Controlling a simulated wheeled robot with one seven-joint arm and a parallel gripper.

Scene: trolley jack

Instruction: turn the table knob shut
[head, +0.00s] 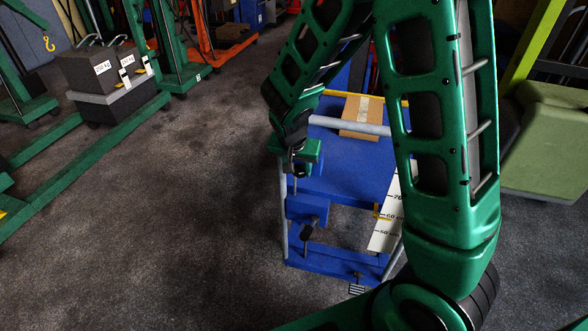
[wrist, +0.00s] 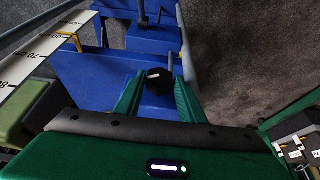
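The knob (wrist: 158,82) is black and round with a small white mark on its top. It shows in the wrist view against the blue of the lift table (head: 345,175). My gripper (wrist: 159,77) has one green finger on each side of the knob. The fingers look parted, with narrow gaps beside the knob; I cannot tell whether either touches it. In the head view my gripper (head: 294,181) points down at the near left edge of the table, and I cannot make out the knob there.
A cardboard box (head: 362,117) lies on the blue table top. A white height scale (head: 388,225) stands at the table's right side. A black pedal (head: 306,232) is low at the front. Weights (head: 98,70) and green frames stand at left; the floor between is clear.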

